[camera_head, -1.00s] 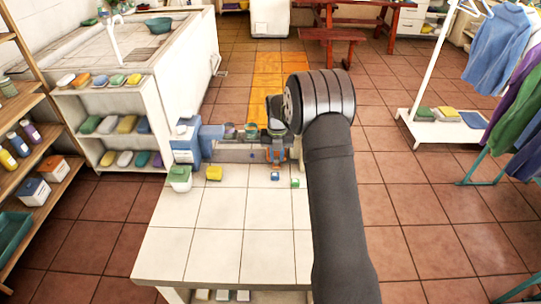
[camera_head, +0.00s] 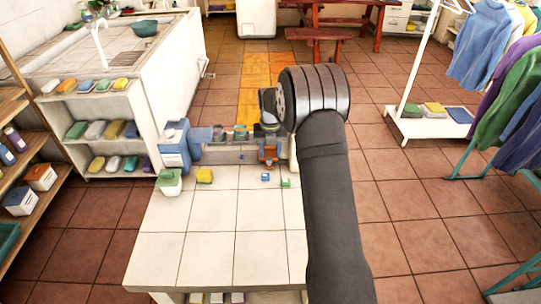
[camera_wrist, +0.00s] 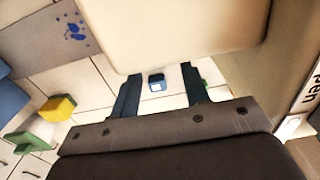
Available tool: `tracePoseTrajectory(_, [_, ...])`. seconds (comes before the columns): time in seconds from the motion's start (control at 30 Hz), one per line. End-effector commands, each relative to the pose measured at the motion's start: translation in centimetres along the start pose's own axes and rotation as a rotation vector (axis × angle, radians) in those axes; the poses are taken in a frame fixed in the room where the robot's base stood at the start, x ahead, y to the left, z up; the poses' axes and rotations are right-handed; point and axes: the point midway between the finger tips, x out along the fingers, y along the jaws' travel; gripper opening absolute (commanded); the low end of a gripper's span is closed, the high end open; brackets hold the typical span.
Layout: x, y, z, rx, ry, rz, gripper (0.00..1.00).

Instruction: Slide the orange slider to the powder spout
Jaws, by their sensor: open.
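The orange slider (camera_head: 268,154) is near the right end of a low dispenser that stands across the far edge of the tiled counter. Several coloured fittings (camera_head: 240,131) line the dispenser's top; I cannot tell which is the powder spout. My gripper hangs from the dark wrist near the right end of the dispenser, and its fingers are mostly hidden in the head view. In the wrist view my gripper (camera_wrist: 160,75) is open, with its two fingers apart. A large cream surface (camera_wrist: 170,30) covers the top middle there. No orange shows in that view.
A blue box (camera_head: 174,145) forms the dispenser's left end. On the counter (camera_head: 210,230) are a green-lidded white tub (camera_head: 170,181), a yellow block (camera_head: 204,175), a small blue block (camera_head: 265,177) and a small green block (camera_head: 286,183). The counter's front is clear.

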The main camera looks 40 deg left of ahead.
Motion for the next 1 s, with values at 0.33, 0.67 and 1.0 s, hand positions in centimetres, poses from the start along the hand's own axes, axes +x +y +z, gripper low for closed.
tracePoseTrajectory(0.33, [-8.8,0.0,0.1,0.000,-0.005,0.000,0.42])
tracePoseTrajectory(0.67, [-14.1,-0.1,0.1,0.000,-0.003,0.000,0.42])
tracePoseTrajectory(1.0, [-14.8,-0.1,0.0,0.000,-0.001,-0.001,0.42])
